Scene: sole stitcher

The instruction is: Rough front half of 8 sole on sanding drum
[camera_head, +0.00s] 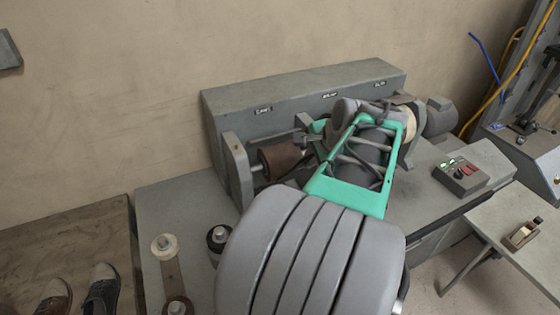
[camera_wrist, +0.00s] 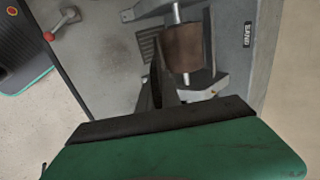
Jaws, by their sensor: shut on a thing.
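The sanding drum (camera_head: 284,160) is a brown cylinder on a shaft at the left part of the grey machine. It also shows in the wrist view (camera_wrist: 184,47), beside a "SAND" label. My gripper (camera_wrist: 160,105) shows at the bottom of the wrist view as a green body with a dark front edge. It is shut on a dark, thin piece, seen nearly edge-on, which I take to be the sole (camera_wrist: 157,72). The piece reaches up just left of the drum; I cannot tell whether they touch.
The grey machine housing (camera_head: 300,92) stands against the wall behind the drum. A control box (camera_head: 462,176) with lit buttons is at the right. Spools (camera_head: 163,246) sit at the bench's left front. Shoes (camera_head: 100,290) stand at lower left. A side table (camera_head: 510,225) is at right.

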